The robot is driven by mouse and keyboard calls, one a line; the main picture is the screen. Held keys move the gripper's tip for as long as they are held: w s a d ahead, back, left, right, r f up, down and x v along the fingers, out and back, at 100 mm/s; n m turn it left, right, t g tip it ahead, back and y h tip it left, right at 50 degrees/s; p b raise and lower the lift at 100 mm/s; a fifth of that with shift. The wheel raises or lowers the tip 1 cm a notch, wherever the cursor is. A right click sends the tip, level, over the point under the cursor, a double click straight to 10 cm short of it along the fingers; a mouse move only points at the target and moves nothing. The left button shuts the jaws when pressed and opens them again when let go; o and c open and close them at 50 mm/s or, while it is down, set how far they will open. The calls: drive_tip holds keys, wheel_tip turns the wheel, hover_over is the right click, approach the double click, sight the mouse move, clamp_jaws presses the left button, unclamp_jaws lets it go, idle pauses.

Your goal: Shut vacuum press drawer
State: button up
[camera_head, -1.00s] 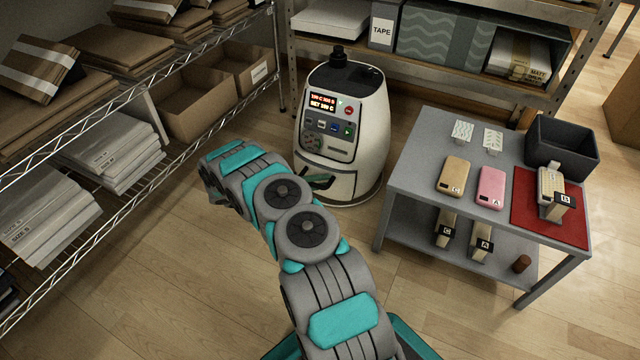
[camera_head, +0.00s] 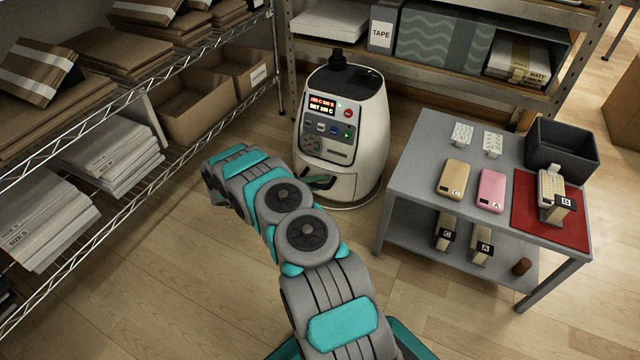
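The vacuum press (camera_head: 372,120) is a rounded white machine on the floor at upper middle, with a lit display and buttons on its front. I cannot tell how far the drawer is open. My arm reaches up from the bottom and bends in front of the press. A small dark and teal piece (camera_head: 318,182) shows against the drawer area; I cannot tell if it is part of my gripper or a handle. My gripper's fingers are not clearly visible.
A grey table (camera_head: 415,160) with phone cases, a red mat (camera_head: 522,215) and a dark bin (camera_head: 570,135) stands to the right. A wire rack (camera_head: 130,100) with boxes and packs lines the left. Shelving stands behind the press. Wooden floor is clear between.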

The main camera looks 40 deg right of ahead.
drive_tip(key=shift+s+d+r+g, duration=0.2)
drive_tip(key=shift+s+d+g, duration=0.1)
drive_tip(key=shift+s, duration=0.35)
drive_tip(key=f+v, duration=0.1)
drive_tip(key=v, duration=0.7)
drive_tip(key=shift+w+a+r+p, duration=0.2)
drive_tip(key=shift+w+r+p, duration=0.2)
drive_tip(key=shift+r, duration=0.05)
